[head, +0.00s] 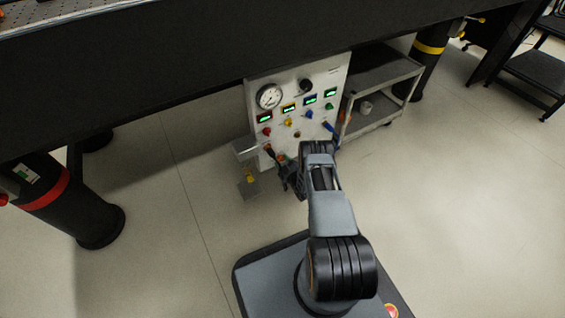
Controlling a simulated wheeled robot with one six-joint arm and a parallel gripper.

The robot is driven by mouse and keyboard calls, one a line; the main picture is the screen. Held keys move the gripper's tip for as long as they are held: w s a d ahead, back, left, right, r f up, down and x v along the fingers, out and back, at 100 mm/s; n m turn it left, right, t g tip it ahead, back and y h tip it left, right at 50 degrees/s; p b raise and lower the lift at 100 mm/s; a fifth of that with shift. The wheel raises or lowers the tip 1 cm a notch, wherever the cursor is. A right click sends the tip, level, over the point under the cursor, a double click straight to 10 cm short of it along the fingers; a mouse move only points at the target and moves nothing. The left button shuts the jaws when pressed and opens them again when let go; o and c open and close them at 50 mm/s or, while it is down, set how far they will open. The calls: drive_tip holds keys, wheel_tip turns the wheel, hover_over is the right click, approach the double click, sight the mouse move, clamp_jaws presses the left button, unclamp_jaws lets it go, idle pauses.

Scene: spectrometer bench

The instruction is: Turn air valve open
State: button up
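A pale control panel (297,108) stands under the dark bench. It carries a round dial gauge (269,97), a black knob (306,86), several green displays and a row of small red, yellow, blue and green knobs. A blue handle (329,126) sits at its lower right, and a small dark-and-red fitting (268,149) at its lower left. I cannot tell which of these is the air valve. My gripper (283,172) is in front of the panel's lower left part, close to that fitting. Its fingers are too small and dark to read, and contact cannot be told. My arm hides the panel's lower right.
The dark bench (180,75) overhangs the panel. A black leg with a red band (45,193) stands at left, another with a yellow band (428,48) at back right. A grey cart (385,75) is right of the panel. A small metal box (246,148) stands at its left. Open floor lies right.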

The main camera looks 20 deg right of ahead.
drive_tip(key=c, duration=0.6)
drive_tip(key=shift+m, duration=0.4)
drive_tip(key=shift+d+m, duration=0.1)
drive_tip(key=shift+m, duration=8.3)
drive_tip(key=o, duration=0.9)
